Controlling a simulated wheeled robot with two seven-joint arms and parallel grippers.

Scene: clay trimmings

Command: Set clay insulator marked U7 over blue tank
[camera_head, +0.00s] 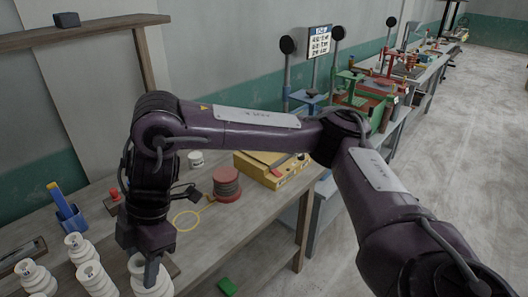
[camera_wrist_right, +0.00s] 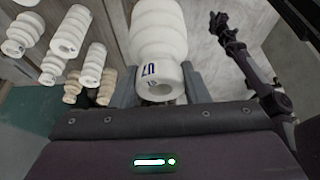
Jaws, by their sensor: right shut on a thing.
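My right gripper (camera_head: 151,272) is shut on a white ribbed clay insulator (camera_head: 138,264) at the lower left of the head view. In the right wrist view the same insulator (camera_wrist_right: 160,45) sits between the fingers, with a dark mark that looks like U7 near its holed end. Several similar insulators (camera_head: 75,243) stand just left of it in the head view, their marks unreadable. I cannot make out a clear blue tank; a small blue holder (camera_head: 70,217) with a yellow-and-blue stick stands on the bench at the left. My left gripper does not show in the head view.
A reddish ribbed spool (camera_head: 227,184), a yellow ring (camera_head: 186,220) and a yellow box (camera_head: 273,169) are on the wooden bench (camera_head: 238,222). A small white cup (camera_head: 196,159) stands behind. Coloured machines (camera_head: 372,100) line the far bench. The floor at the right is clear.

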